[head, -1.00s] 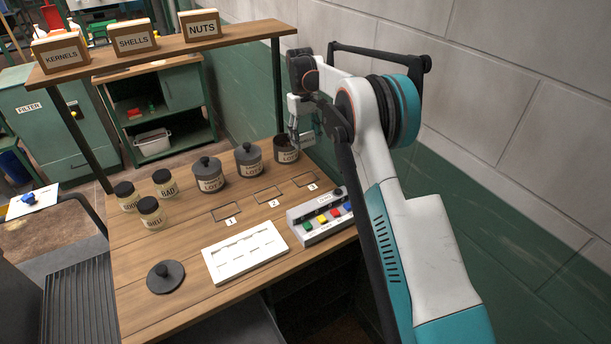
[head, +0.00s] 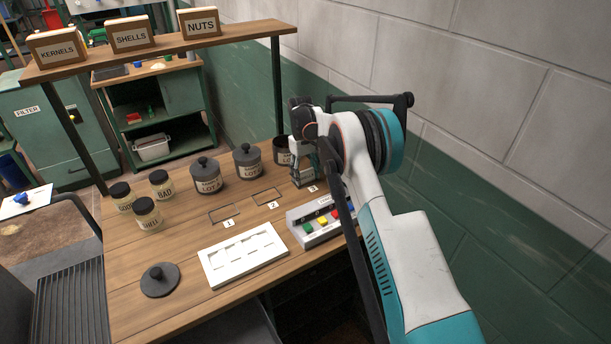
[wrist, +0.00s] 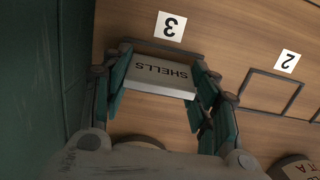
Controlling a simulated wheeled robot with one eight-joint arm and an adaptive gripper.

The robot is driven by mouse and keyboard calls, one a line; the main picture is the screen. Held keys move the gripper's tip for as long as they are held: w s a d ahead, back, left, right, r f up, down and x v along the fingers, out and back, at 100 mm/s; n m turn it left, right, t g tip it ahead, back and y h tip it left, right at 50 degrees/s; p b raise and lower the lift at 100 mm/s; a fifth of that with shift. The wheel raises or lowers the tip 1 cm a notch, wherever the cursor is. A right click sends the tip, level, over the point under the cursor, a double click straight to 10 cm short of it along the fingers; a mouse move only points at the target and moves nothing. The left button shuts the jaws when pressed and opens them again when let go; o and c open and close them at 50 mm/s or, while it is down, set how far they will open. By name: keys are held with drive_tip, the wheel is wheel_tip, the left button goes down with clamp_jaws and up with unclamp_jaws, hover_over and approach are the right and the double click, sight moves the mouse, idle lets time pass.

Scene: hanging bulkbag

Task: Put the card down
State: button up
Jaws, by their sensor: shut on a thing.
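My gripper (wrist: 161,82) is shut on a pale card block marked SHELLS (wrist: 158,74), with one finger at each short end in the wrist view. The block is over or at the outlined place by the number 3 label (wrist: 170,26); I cannot tell whether it touches the table. In the head view my gripper (head: 304,177) is low over the wooden table (head: 150,250) at the number 3 spot, and the card is hidden there. The outlined places by label 1 (head: 229,223) and label 2 (head: 272,205) are empty.
An open dark tin (head: 283,152) stands just behind my gripper, with two lidded tins to its left. A button box (head: 318,226) and a white slotted tray (head: 243,254) lie in front. A loose dark lid (head: 160,282) lies front left. The green wall is close on the right.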

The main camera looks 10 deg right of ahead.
drive_tip(key=o, duration=0.8)
drive_tip(key=shift+f, duration=0.1)
wheel_tip(320, 180, up, 12)
drive_tip(key=w+p, duration=0.1)
drive_tip(key=p, duration=0.2)
drive_tip(key=s+r+m+t, duration=0.1)
drive_tip(key=s+r, duration=0.3)
drive_tip(key=r, duration=0.4)
drive_tip(key=s+r+t, duration=0.1)
drive_tip(key=s+r, duration=0.3)
drive_tip(key=r, duration=0.4)
drive_tip(key=s+r+t, duration=0.2)
drive_tip(key=s+r, duration=0.5)
drive_tip(key=s, duration=0.5)
drive_tip(key=s+r+m+t, duration=0.1)
drive_tip(key=s+m+t, duration=0.1)
drive_tip(key=s, duration=1.2)
drive_tip(key=s+f+t, duration=0.1)
drive_tip(key=s+f, duration=0.1)
drive_tip(key=s, duration=0.2)
drive_tip(key=s+f, duration=0.2)
drive_tip(key=s, duration=0.3)
drive_tip(key=s+f+t, duration=0.1)
drive_tip(key=s+f, duration=0.2)
drive_tip(key=s, duration=0.2)
drive_tip(key=shift+s+m+t, duration=0.15)
drive_tip(key=shift+m+t, duration=0.15)
